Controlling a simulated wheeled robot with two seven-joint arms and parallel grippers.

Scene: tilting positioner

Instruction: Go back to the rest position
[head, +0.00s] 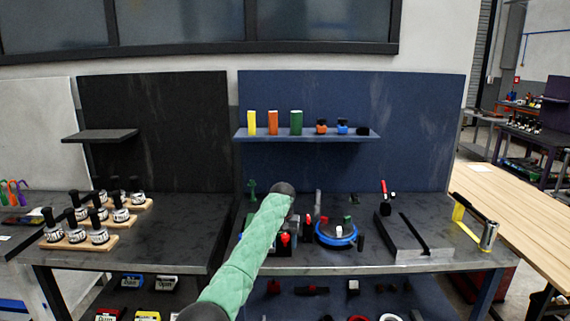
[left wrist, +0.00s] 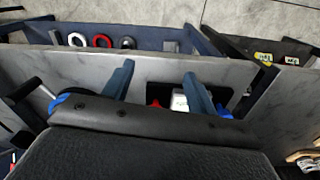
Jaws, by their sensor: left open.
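My left arm (head: 245,250), in a green sleeve, reaches from the bottom of the head view over the middle workbench. Its dark joint hides much of what lies behind it, and I cannot make out the fingers there. In the left wrist view my left gripper (left wrist: 158,88) is open, its two blue-grey fingers wide apart. Red and white parts (left wrist: 179,103) show beyond the gap between the fingers; I see nothing held. A round device with a blue ring (head: 336,235) stands on the bench right of the arm. My right gripper is in neither view.
A grey sloped block (head: 405,238) and a yellow-handled tool (head: 475,222) stand to the right. Black-handled pieces on wooden racks (head: 80,242) stand left. Coloured rings (left wrist: 102,41) lie below the bench.

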